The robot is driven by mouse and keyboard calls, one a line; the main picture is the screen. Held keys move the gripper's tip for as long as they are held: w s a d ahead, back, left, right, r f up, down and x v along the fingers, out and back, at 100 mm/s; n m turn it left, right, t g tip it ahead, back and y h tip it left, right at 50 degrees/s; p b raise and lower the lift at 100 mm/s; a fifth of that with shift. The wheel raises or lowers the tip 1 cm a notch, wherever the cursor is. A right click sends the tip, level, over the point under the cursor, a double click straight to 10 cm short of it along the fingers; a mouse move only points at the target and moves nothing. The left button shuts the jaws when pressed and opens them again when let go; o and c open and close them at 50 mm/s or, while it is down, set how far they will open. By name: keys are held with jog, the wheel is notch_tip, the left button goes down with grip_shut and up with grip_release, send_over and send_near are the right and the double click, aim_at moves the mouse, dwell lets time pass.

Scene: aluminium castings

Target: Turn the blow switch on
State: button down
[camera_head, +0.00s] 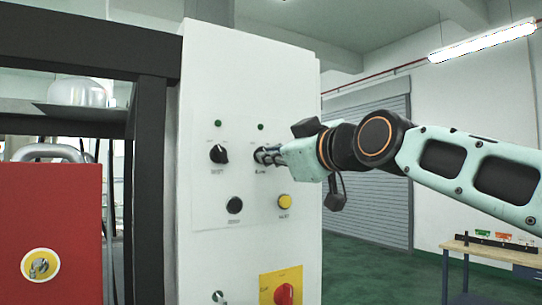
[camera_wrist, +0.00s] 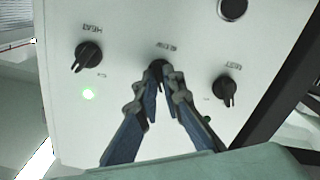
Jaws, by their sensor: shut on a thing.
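The blow switch (camera_wrist: 156,66) is a small black rotary knob in the middle of a row of knobs on a white panel. My gripper (camera_wrist: 163,72) has its two fingers closed around this knob in the wrist view. In the head view my gripper (camera_head: 262,155) reaches the panel from the right and covers most of the knob. The knob's pointer is hidden by the fingers, so I cannot tell its setting. A green lamp (camera_head: 260,126) above it looks dark.
The white control cabinet (camera_head: 245,80) carries another black knob (camera_head: 218,153), a black button (camera_head: 235,205), a yellow button (camera_head: 284,201) and a red emergency button (camera_head: 284,293).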

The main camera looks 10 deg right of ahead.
jog(key=m+b, duration=0.4)
jog(key=m, duration=0.7)
jog(key=shift+m, duration=0.6)
dwell(0.4)
jog(key=c, duration=2.1)
grip_release()
